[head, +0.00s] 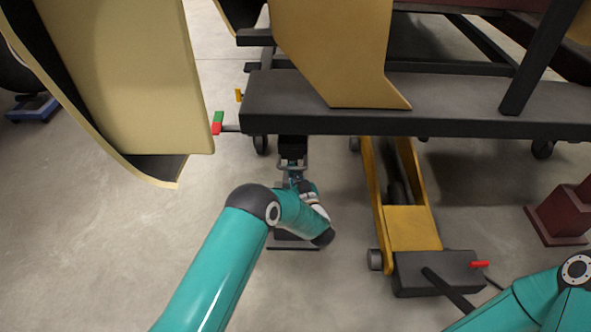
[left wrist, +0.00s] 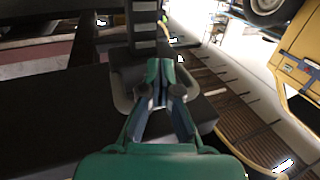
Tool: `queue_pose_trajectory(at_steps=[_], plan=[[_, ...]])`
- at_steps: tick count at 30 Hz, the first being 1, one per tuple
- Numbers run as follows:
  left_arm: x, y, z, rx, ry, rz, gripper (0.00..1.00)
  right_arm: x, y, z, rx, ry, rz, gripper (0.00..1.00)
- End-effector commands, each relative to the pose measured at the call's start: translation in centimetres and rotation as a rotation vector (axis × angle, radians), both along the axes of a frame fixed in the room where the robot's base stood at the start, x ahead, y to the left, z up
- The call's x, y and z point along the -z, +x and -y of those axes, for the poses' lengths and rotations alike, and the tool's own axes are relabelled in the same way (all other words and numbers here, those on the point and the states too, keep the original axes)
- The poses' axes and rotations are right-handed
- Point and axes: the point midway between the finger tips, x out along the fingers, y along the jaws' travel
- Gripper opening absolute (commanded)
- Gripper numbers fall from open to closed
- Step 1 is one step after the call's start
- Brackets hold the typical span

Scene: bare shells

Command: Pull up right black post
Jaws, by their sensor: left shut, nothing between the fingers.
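A black post (head: 292,150) stands under the near edge of the dark frame, with its foot plate (head: 292,246) on the floor. In the left wrist view a dark post (left wrist: 143,28) with pale bands rises from a dark block just beyond my fingers. My left gripper (left wrist: 160,92) is shut and empty, its fingertips close to the foot of that post; I cannot tell whether they touch it. In the head view my left gripper (head: 294,180) is partly hidden by its own wrist, in front of the post. My right gripper is out of view.
A yellow jack (head: 410,225) with a dark base and a red handle stands right of my left arm. A dark red block (head: 560,212) is at far right.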

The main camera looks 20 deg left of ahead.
Motion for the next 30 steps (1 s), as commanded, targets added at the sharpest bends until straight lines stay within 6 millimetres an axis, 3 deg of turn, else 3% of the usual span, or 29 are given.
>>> queue_pose_trajectory(at_steps=[14, 30], plan=[[-3.4, 0.1, 0.0, -0.001, 0.001, 0.005, 0.00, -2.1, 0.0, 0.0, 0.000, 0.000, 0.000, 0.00], [-0.8, 0.0, -0.1, -0.001, 0.001, 0.003, 0.00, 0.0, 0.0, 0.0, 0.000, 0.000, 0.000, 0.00]])
